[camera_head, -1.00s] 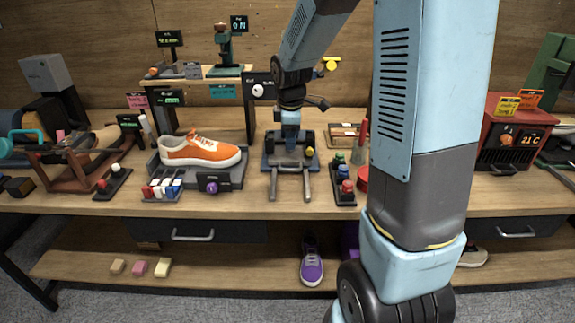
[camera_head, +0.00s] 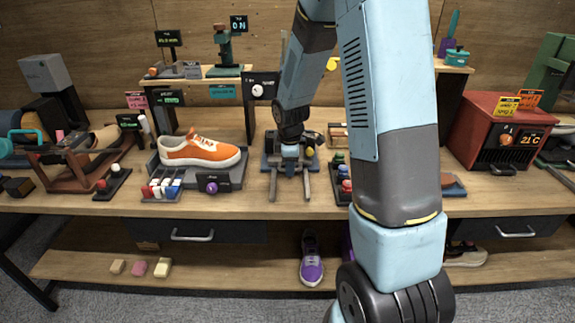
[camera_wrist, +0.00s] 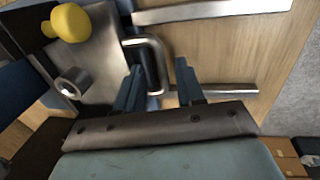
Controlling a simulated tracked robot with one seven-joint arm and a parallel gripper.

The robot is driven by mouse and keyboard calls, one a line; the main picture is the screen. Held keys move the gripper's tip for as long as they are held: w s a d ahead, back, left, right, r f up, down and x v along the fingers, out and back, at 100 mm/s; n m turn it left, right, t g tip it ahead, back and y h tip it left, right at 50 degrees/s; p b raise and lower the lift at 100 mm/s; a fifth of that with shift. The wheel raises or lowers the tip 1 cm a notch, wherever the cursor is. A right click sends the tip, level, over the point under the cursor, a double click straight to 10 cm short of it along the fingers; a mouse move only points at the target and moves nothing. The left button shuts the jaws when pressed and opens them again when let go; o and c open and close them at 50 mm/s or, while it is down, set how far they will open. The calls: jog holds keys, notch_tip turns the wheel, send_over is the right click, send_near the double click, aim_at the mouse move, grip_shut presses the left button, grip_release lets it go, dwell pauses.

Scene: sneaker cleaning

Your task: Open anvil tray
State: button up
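The anvil tray station is a dark blue unit with two metal rails (camera_head: 307,184) sticking out toward the table's front, mid-table in the head view. In the wrist view its metal plate (camera_wrist: 98,72) carries a yellow knob (camera_wrist: 71,22) and a metal ring. A U-shaped metal handle (camera_wrist: 157,57) sits at the plate's front edge. My gripper (camera_wrist: 158,75) is open, with its two blue fingers apart and the near end of the handle between them. I cannot tell whether a finger touches it. In the head view my gripper (camera_head: 290,168) hangs over the unit and partly hides it.
An orange sneaker (camera_head: 200,151) stands on a grey stand left of the unit. A block of coloured buttons (camera_head: 344,180) is close on the right. A red oven-like box (camera_head: 490,135) is farther right. Bare table lies in front of the rails.

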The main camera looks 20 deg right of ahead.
grip_shut()
jog(key=shift+r, duration=0.1)
dwell(0.5)
